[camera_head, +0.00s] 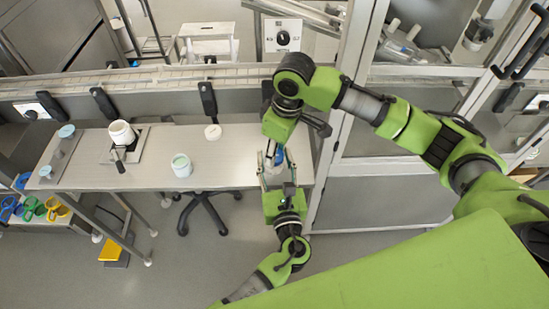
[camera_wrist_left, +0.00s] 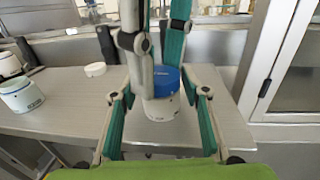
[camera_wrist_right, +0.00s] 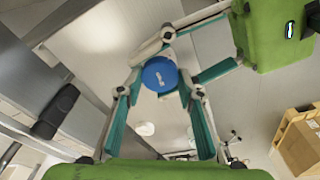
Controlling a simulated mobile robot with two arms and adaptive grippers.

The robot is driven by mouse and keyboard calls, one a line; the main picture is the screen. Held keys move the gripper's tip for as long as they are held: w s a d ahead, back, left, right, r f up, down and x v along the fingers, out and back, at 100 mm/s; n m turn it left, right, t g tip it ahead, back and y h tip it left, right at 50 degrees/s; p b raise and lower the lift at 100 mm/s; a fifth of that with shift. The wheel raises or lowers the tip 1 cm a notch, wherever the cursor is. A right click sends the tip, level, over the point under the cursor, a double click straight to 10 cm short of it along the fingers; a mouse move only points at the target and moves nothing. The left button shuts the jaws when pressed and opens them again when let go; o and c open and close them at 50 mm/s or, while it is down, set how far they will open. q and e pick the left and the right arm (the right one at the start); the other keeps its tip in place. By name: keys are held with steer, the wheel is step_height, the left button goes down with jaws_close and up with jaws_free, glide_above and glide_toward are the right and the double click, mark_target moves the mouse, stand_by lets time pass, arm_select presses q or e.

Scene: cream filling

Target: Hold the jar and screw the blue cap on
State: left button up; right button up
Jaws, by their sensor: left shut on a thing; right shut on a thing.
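The white jar (camera_wrist_left: 160,109) stands upright near the right end of the steel table, with the blue cap (camera_wrist_left: 164,80) level on its top. I cannot tell how tightly the cap sits. The cap shows from above in the right wrist view (camera_wrist_right: 160,75) and as a small blue patch in the head view (camera_head: 279,155). My left gripper (camera_wrist_left: 162,100) comes from the near side and is shut on the jar's body. My right gripper (camera_wrist_right: 159,88) points down from above and is shut on the cap. The arms partly hide the jar in the head view.
On the table (camera_head: 230,178) stand an open jar (camera_head: 181,166), another white jar (camera_head: 122,133) at a small station, and a flat white lid (camera_head: 213,132). Pale blue caps (camera_head: 66,131) lie at the left end. A metal-framed door is close on the right.

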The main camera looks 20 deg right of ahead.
arm_select(q)
steer(key=shift+w+a, duration=0.15)
steer(key=shift+a, duration=0.05)
arm_select(e)
steer(key=shift+o, duration=0.2)
steer(key=shift+s+a+f, duration=0.1)
steer(key=shift+s+a, duration=0.1)
steer(key=shift+s, duration=0.1)
arm_select(q)
steer(key=shift+o, duration=0.6)
arm_select(e)
steer(key=shift+m, duration=0.6)
arm_select(q)
steer(key=shift+o, duration=0.6)
arm_select(e)
steer(key=m, duration=0.2)
steer(key=shift+s+m, duration=0.15)
steer(key=shift+m, duration=0.15)
steer(key=shift+c, duration=0.2)
arm_select(q)
steer(key=shift+o, duration=0.4)
arm_select(e)
steer(key=shift+m+h, duration=0.4)
steer(key=shift+m, duration=0.6)
arm_select(q)
steer(key=shift+c, duration=0.2)
arm_select(e)
steer(key=shift+d, duration=0.1)
arm_select(q)
steer(key=shift+r, duration=0.1)
